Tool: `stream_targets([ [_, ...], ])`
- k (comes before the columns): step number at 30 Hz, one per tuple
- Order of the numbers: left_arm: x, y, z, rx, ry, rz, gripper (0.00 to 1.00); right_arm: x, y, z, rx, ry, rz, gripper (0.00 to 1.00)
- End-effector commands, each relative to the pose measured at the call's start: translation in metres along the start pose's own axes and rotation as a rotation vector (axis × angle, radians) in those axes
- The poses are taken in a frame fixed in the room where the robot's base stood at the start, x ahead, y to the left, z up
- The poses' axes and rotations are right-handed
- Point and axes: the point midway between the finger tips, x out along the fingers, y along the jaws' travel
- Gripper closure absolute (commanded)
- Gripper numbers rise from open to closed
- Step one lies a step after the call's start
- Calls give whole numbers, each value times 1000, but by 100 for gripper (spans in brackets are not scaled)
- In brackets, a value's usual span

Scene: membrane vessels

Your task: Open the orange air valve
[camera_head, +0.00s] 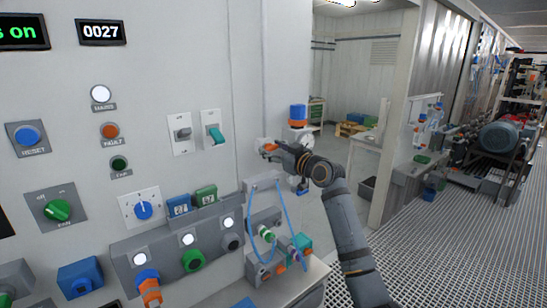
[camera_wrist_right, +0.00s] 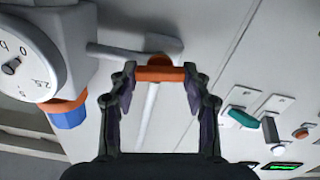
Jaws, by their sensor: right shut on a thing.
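The orange air valve's handle (camera_head: 268,147) sticks out at the right end of the white panel wall, and it also shows in the right wrist view (camera_wrist_right: 160,74). It lies crosswise between the fingers there, with a white pipe running behind it. My right gripper (camera_head: 275,149) is shut on the orange handle; its two fingertips press on the handle's ends in the right wrist view (camera_wrist_right: 160,72). My wrist hides part of the valve's fitting in the head view. My left gripper is not in view.
A round white gauge (camera_wrist_right: 28,55) with a blue and orange fitting (camera_wrist_right: 66,110) sits close beside the gripper. A teal-handled switch (camera_head: 214,135) and other controls cover the panel. Blue hoses (camera_head: 285,215) hang below the hand. The grating floor (camera_head: 440,240) is open at right.

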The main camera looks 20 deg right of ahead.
Motion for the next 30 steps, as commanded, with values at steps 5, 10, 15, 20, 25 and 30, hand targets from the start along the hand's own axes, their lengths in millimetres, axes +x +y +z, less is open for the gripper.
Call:
stream_targets([
  [5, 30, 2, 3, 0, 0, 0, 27, 0, -2, 6, -161, 2, 1, 83],
  [10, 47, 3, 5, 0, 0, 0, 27, 0, -2, 6, -324, 1, 0, 83],
  [15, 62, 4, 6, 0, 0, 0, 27, 0, -2, 5, -485, 0, 0, 83],
  [20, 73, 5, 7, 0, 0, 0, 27, 0, -3, 5, -637, 0, 0, 83],
  [25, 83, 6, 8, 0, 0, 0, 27, 0, -3, 4, -795, 0, -1, 83],
  [30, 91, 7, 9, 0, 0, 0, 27, 0, -3, 4, -936, 1, 0, 83],
])
